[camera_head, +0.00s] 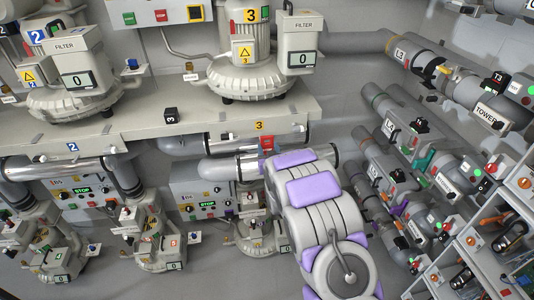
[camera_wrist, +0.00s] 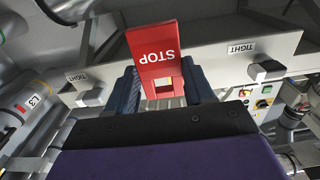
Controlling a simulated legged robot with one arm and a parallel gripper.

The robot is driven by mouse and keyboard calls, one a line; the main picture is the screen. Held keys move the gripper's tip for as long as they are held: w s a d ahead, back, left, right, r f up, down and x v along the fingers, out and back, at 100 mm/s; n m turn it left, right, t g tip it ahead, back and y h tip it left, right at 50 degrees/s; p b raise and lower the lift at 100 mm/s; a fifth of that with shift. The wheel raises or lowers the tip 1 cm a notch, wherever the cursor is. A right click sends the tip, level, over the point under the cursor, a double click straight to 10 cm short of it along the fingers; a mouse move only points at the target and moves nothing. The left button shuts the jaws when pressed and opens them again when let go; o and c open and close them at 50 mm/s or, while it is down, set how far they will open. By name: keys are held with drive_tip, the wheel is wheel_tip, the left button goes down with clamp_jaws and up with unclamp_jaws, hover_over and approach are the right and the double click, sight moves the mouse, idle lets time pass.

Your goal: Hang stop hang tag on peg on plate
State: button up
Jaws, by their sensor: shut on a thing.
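The red stop hang tag (camera_wrist: 155,42) stands out between the two dark blue fingers of my gripper (camera_wrist: 161,88) in the wrist view. Its white STOP lettering reads upside down, and an opening shows near its lower end. The gripper is shut on it. In the head view the small red tag (camera_head: 267,143) shows just past the end of my purple and grey arm, in front of the bench edge below the yellow 3 label. My fingers are hidden there by the arm. I cannot tell which small plate bears the peg.
A control panel (camera_head: 195,195) hangs below. Several valved pipes and shelves crowd the right side. Grey floor lies between.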

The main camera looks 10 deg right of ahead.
drive_tip(key=w+a, duration=0.2)
drive_tip(key=a, duration=0.1)
drive_tip(key=c, duration=0.4)
drive_tip(key=shift+w+d+f, duration=0.4)
drive_tip(key=shift+w+d, duration=0.25)
drive_tip(key=shift+d, duration=0.05)
drive_tip(key=shift+c, duration=0.2)
drive_tip(key=shift+a, duration=0.45)
drive_tip(key=shift+d, duration=0.3)
drive_tip(key=o, duration=1.5)
drive_tip(key=shift+a, duration=0.1)
drive_tip(key=shift+s, duration=0.15)
